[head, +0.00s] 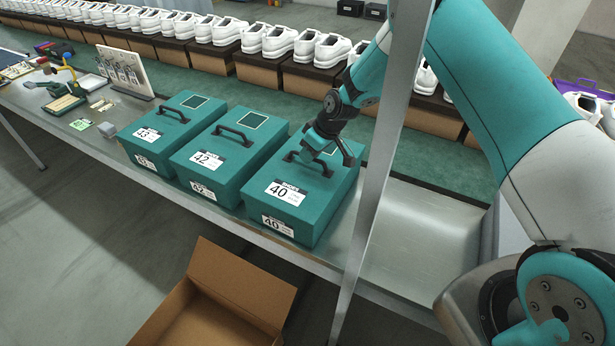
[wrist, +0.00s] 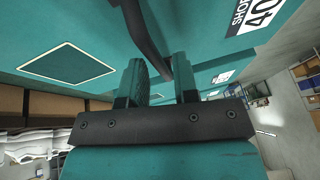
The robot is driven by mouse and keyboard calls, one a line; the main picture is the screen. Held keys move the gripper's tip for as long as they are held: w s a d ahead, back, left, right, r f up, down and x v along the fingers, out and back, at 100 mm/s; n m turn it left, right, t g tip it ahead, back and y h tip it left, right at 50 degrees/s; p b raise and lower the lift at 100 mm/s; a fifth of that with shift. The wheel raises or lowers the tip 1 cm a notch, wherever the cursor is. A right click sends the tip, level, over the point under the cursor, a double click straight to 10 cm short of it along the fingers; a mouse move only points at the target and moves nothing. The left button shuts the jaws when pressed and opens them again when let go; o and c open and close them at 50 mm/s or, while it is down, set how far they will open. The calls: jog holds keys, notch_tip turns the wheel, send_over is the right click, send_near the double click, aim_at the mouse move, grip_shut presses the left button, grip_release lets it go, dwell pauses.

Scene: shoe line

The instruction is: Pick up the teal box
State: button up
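Three teal boxes with dark handles stand in a row on the bench. The nearest teal box (head: 318,210) is labelled 40; another teal box (head: 212,165) labelled 42 and a third teal box (head: 155,140) stand to its left. My gripper (head: 325,158) is at the handle of the 40 box, coming from above. In the wrist view, my gripper's two fingers (wrist: 158,82) are apart, with the dark handle (wrist: 146,32) passing between them. The handle looks nearer the right finger; I cannot tell whether it touches. The 40 box rests on the bench.
A grey upright post (head: 385,165) stands just right of the 40 box. Bare bench (head: 420,235) lies beyond it. An open cardboard box (head: 215,300) is below the bench's front edge. White shoes (head: 278,42) on brown boxes line the back. A tool board (head: 122,68) stands at left.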

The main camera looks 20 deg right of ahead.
jog(key=shift+x, duration=1.1)
grip_shut()
jog(key=shift+r, duration=0.1)
dwell(0.5)
